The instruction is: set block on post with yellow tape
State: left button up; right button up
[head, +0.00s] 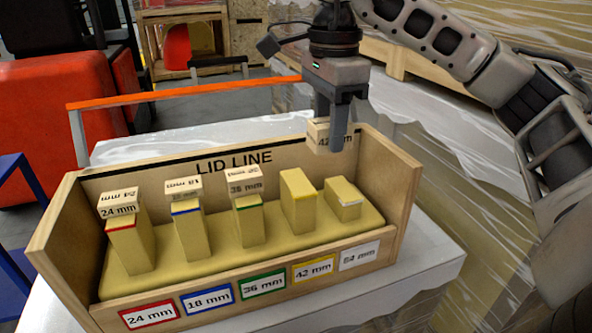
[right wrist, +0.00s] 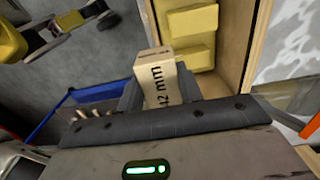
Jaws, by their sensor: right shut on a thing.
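My right gripper (head: 338,122) is shut on a wooden block marked 42 mm (head: 318,134), held in the air above the back right part of the wooden box. The block also shows between the fingers in the right wrist view (right wrist: 158,80). The post with yellow tape (head: 298,187) stands bare, behind the yellow 42 mm label (head: 313,268). The held block is above and slightly right of this post, apart from it. My left gripper is not in view.
The red (head: 127,245), blue (head: 188,232) and green (head: 248,218) taped posts carry blocks. The white-taped post (head: 343,202) stands at right, without a clear block. The box (head: 403,170) has a high back wall with a LID LINE. An orange bar (head: 180,92) runs behind it.

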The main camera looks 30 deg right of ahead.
send_over(297, 181)
jog(key=f, duration=0.6)
jog(key=shift+s+b, duration=0.3)
jog(key=shift+b, duration=0.05)
jog(key=shift+w+f, duration=0.15)
jog(key=shift+f, duration=0.95)
jog(key=shift+w+f, duration=0.15)
jog(key=shift+f, duration=0.9)
jog(key=o, duration=1)
notch_tip(297, 181, up, 12)
jog(key=shift+r+p, duration=0.2)
jog(key=shift+p, duration=0.75)
